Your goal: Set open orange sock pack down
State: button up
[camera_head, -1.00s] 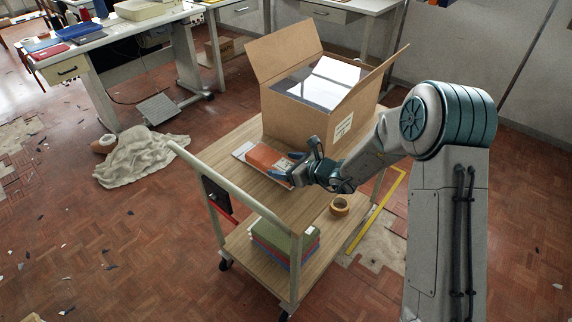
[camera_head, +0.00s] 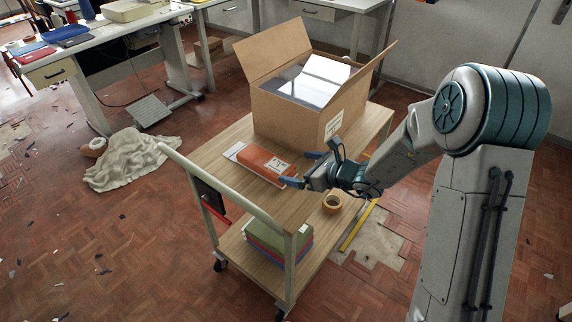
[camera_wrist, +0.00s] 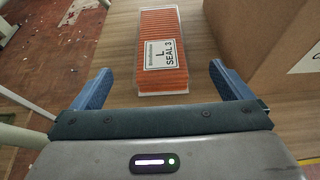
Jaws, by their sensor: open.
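The orange sock pack (camera_head: 266,163) lies flat on the trolley's wooden top, in front of the cardboard box. It sits on or in a pale backing that shows at its left end. My gripper (camera_head: 305,168) is open and empty, just right of the pack's near end. In the wrist view my gripper's blue fingers (camera_wrist: 163,88) stand wide apart, one either side of the pack's line, with the pack ahead of them.
The open cardboard box (camera_head: 290,118) stands behind the pack on the trolley top (camera_head: 215,157). A pale rail (camera_head: 215,185) runs along the trolley's left end. A tape roll (camera_head: 332,203) and a stack of folded cloth (camera_head: 275,242) are on the lower shelf.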

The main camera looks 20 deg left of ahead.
jog(key=shift+v, duration=1.65)
jog(key=s+d+r+n+g+h, duration=0.2)
jog(key=s+d+r+n, duration=0.1)
jog(key=s+n, duration=0.3)
jog(key=s+d+r+n+g+h, duration=0.1)
jog(key=s+d+r+n+g, duration=0.25)
jog(key=s+n, duration=0.25)
jog(key=s+d+r+n+t+h, duration=0.1)
jog(key=s+d+n+h, duration=0.3)
jog(key=d, duration=0.4)
jog(key=s+d+r+n+t+h, duration=0.1)
jog(key=s+d+r+n+h, duration=0.2)
jog(key=d, duration=0.6)
jog(key=s+n+h, duration=0.2)
jog(key=s+n, duration=0.1)
jog(key=shift+s+n, duration=0.3)
jog(key=shift+d, duration=0.15)
